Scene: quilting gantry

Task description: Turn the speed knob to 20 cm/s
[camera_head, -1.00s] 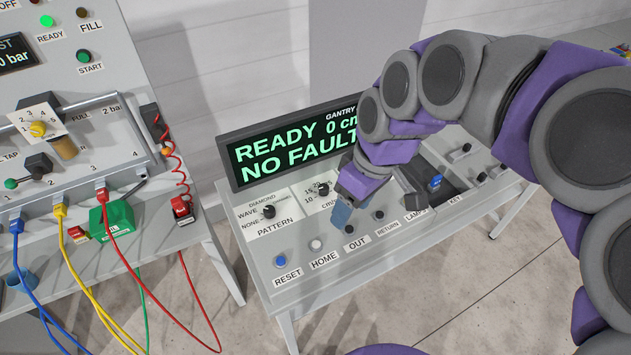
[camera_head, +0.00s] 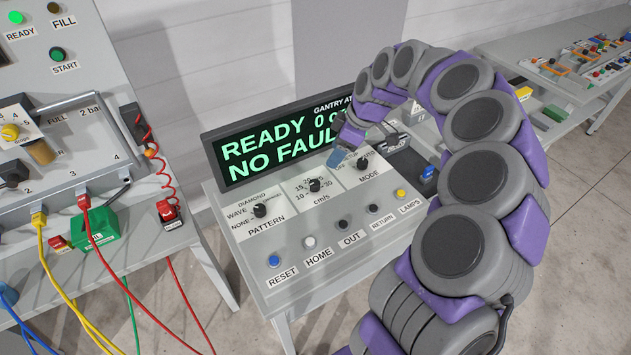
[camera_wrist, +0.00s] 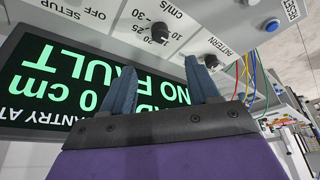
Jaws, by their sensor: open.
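The speed knob (camera_head: 315,185) is a small black knob on a white cm/s panel with marks 10, 15, 20, 25 and 30. It stands between the PATTERN knob (camera_head: 260,210) and the MODE knob (camera_head: 364,163). My gripper (camera_head: 336,158) is in front of the display, above and behind the speed knob, and apart from it. In the wrist view the speed knob (camera_wrist: 160,32) is beyond the two blue fingers, and the fingers are spread with nothing between them. The exact mark the knob points to is too small to read surely.
The green-lit display (camera_head: 262,150) reads READY and NO FAULT and stands behind the knobs. Several buttons, among them blue RESET (camera_head: 274,261) and yellow LAMPS (camera_head: 401,193), line the console's front. A grey cabinet with cables (camera_head: 65,170) stands at left.

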